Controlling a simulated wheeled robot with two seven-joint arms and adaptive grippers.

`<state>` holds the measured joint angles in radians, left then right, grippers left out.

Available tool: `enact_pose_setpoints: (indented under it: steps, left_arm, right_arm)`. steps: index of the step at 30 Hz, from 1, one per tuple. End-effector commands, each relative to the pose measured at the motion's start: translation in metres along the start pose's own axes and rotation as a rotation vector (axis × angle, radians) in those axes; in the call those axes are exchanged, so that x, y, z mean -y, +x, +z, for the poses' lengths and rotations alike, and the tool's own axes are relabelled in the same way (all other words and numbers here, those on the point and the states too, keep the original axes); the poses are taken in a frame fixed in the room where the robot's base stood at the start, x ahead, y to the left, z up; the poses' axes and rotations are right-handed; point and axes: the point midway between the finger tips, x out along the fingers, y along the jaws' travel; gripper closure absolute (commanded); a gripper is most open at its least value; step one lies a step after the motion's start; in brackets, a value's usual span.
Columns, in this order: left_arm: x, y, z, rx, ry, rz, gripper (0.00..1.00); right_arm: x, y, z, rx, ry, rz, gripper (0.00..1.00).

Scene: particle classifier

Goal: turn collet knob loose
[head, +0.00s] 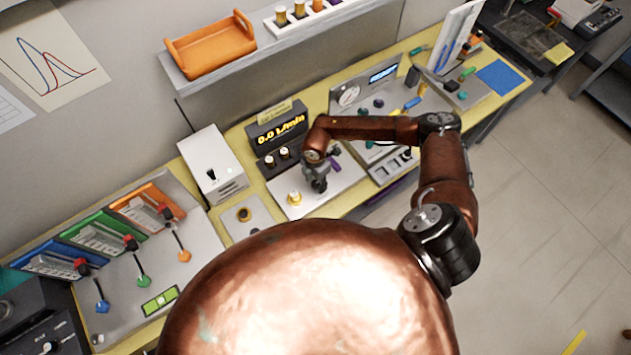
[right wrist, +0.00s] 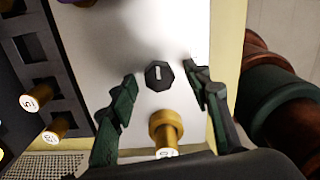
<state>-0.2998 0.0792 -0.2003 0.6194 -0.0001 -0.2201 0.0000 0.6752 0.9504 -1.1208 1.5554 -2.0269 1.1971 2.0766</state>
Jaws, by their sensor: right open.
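A dark, many-sided knob with a small white mark (right wrist: 159,75), which looks like the collet knob, sits on a pale plate (right wrist: 100,45) in the right wrist view. My right gripper (head: 318,186) is open over this plate in the head view and hides the knob there. In the right wrist view its two fingers stand on either side of the knob, with a visible gap on each side. A brass fitting with a pale top (right wrist: 166,130) is just below the knob in that view; it also shows in the head view (head: 294,198). My left gripper is not in view.
A dark rack holds brass pieces with pale tops (right wrist: 40,97), left of the knob. Behind it is a display reading 0.0 L/min (head: 280,132). A white box (head: 213,165) and a panel with several levers (head: 130,265) stand to the left. A shelf (head: 240,65) overhangs the bench.

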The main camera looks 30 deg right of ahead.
Motion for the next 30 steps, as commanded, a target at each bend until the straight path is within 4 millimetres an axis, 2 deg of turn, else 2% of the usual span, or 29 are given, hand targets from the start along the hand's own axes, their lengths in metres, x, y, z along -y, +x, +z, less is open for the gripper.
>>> enact_pose_setpoints:
  steps: [10,27,30]
  left_arm:
    - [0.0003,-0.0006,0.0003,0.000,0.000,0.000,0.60]
    - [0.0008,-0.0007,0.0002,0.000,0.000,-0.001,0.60]
    - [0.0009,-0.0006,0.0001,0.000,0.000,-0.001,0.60]
  right_arm:
    - [-0.0004,0.0045,0.0002,0.000,-0.001,0.001,0.56]
    - [-0.0002,0.0042,0.0001,0.000,-0.001,0.001,0.95]
    - [-0.0001,0.0042,0.0001,0.000,-0.001,0.001,0.97]
